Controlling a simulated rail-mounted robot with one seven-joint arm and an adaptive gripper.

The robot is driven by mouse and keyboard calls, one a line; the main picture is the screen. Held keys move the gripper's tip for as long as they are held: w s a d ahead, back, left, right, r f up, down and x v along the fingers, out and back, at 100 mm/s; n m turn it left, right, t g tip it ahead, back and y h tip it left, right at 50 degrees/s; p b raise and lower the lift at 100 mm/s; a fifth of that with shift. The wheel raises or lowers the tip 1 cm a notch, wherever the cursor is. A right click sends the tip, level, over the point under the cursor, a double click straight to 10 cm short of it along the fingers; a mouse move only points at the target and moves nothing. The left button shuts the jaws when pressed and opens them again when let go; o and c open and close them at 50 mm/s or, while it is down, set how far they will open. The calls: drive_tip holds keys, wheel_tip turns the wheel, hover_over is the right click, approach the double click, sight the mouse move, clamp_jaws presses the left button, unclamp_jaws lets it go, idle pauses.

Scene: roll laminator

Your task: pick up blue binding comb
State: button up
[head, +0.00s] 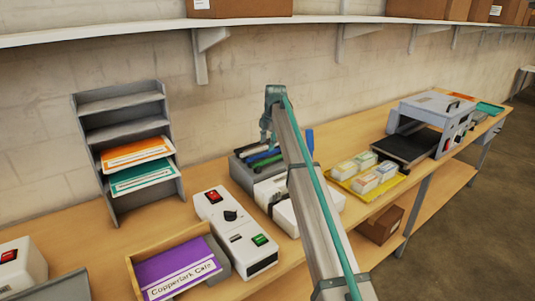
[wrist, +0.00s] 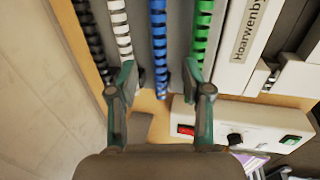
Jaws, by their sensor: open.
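The blue binding comb (wrist: 158,45) runs from the top edge of the wrist view down to between the fingers. My gripper (wrist: 160,72) is open, with one finger on each side of the comb's near end. No firm contact shows, and I cannot tell the height of the fingertips over it. A white comb (wrist: 122,30) lies to the left and a green comb (wrist: 201,35) to the right, close to the fingers.
A black comb (wrist: 90,35) lies farthest left. A white device with a red switch (wrist: 220,122) stands near the fingers; it shows in the head view (head: 235,228). A grey paper rack (head: 125,105) and a yellow tray (head: 345,186) flank the area. A wall shelf (head: 150,32) runs above.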

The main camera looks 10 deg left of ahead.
sight(266, 153)
drive_tip(key=shift+p+x, duration=1.1)
drive_tip(key=shift+x, duration=1.5)
drive_tip(key=shift+r, duration=0.1)
clamp_jaws()
